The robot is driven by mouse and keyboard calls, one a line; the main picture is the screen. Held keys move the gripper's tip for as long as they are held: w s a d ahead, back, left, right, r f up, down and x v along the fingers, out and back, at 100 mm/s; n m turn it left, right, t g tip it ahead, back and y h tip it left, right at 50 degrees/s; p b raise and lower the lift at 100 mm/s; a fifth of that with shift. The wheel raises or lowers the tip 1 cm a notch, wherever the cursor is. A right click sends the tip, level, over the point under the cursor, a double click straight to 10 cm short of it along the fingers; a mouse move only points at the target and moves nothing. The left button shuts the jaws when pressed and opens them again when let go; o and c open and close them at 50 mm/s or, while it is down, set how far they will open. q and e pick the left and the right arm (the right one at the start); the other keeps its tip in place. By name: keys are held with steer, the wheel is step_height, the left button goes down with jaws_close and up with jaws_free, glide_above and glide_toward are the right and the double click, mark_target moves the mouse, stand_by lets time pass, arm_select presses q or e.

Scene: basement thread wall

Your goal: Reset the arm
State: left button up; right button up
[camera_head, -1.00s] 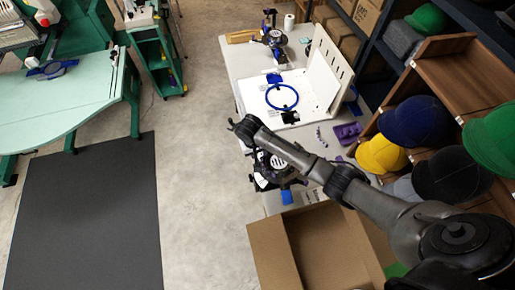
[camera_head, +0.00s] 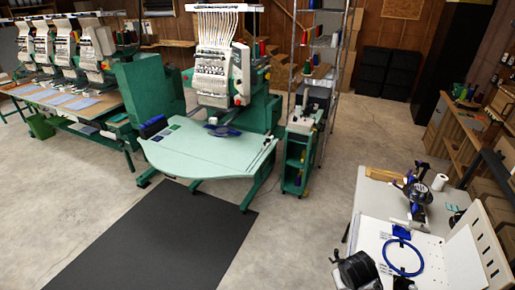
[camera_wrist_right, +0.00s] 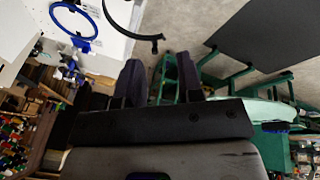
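My right gripper (camera_wrist_right: 160,78) shows in the right wrist view. Its two dark fingers stand apart with nothing held between them. In the head view, a black part of my right arm (camera_head: 358,270) shows at the bottom edge, in front of the worktable's near left side. I cannot make out the fingers there. My left gripper and left arm are not in view.
A white worktable (camera_head: 375,200) at the lower right carries a blue hoop (camera_head: 402,257) and an upright slotted white panel (camera_head: 468,262). A green embroidery machine (camera_head: 205,165) and green cart (camera_head: 297,165) stand beyond.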

steer(key=a+r+n+t, duration=0.2)
steer(key=a+r+t, duration=0.25)
steer(key=r, duration=0.55)
steer(key=s+a+r+t+y, duration=0.1)
steer(key=s+r+y, duration=0.1)
steer(key=s, duration=0.5)
steer(key=s+f+g, duration=0.2)
steer(key=s+f, duration=0.3)
steer(key=s, duration=0.4)
steer(key=s+f+m+g, duration=0.1)
steer(key=s+f, duration=0.3)
steer(key=s, duration=0.5)
steer(key=s+f+g, duration=0.2)
steer(key=s+f, duration=0.3)
steer(key=s, duration=0.4)
step_height(320, 180, up, 16)
steer(key=p, duration=1.5)
steer(key=shift+w+a+p, duration=0.25)
steer(key=shift+w+p, duration=0.1)
steer(key=shift+p, duration=0.05)
steer(key=shift+s, duration=0.1)
